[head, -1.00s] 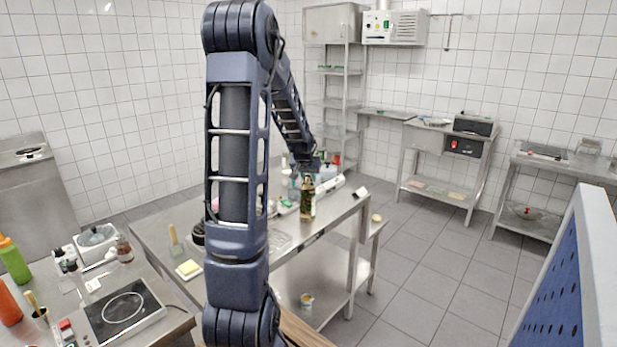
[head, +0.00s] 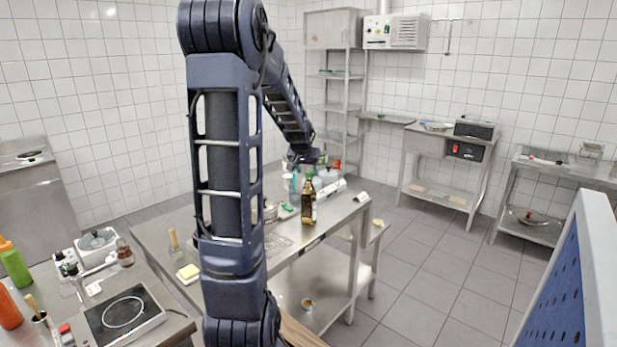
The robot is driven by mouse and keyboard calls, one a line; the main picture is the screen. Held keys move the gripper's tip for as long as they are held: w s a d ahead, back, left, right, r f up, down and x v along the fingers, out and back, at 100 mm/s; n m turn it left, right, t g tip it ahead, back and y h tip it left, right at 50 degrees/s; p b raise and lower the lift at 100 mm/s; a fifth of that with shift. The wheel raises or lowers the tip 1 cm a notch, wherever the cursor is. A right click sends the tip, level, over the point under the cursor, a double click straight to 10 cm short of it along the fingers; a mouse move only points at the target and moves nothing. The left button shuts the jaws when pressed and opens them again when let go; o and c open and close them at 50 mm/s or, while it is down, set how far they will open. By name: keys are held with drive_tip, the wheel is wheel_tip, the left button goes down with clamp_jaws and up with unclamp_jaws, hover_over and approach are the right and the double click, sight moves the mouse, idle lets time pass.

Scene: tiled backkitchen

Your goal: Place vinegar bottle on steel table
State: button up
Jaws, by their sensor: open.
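The vinegar bottle (head: 309,203), dark with a yellowish label, stands upright at the front edge of the steel table (head: 272,262), as seen in the head view. My gripper (head: 305,165) is above and slightly left of the bottle's top, seen small and from behind. It is open, and the bottle appears clear of it. The fingertips are hard to make out against the items behind them.
Several bottles and containers crowd the table behind the bottle. An induction hob (head: 124,312) is on the front-left counter. A blue perforated panel (head: 556,290) stands at the right. Floor beyond the table is clear.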

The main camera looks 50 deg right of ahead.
drive_tip(key=shift+v, duration=2.45)
drive_tip(key=w+a+r+n+t+y, duration=0.1)
drive_tip(key=w+a+r+n, duration=0.2)
drive_tip(key=a, duration=1)
drive_tip(key=w+a+r+n+t+y, duration=0.1)
drive_tip(key=w+a+n+y, duration=0.2)
drive_tip(key=a, duration=1)
drive_tip(key=s+a+n+y, duration=0.1)
drive_tip(key=s+a+n, duration=0.2)
drive_tip(key=a, duration=0.9)
drive_tip(key=s+a+f+n, duration=0.1)
drive_tip(key=s+a+n, duration=0.2)
drive_tip(key=s+a, duration=0.4)
drive_tip(key=a, duration=0.5)
drive_tip(key=shift+a+n+y, duration=0.2)
drive_tip(key=shift+n+y, duration=0.2)
drive_tip(key=shift+f, duration=0.1)
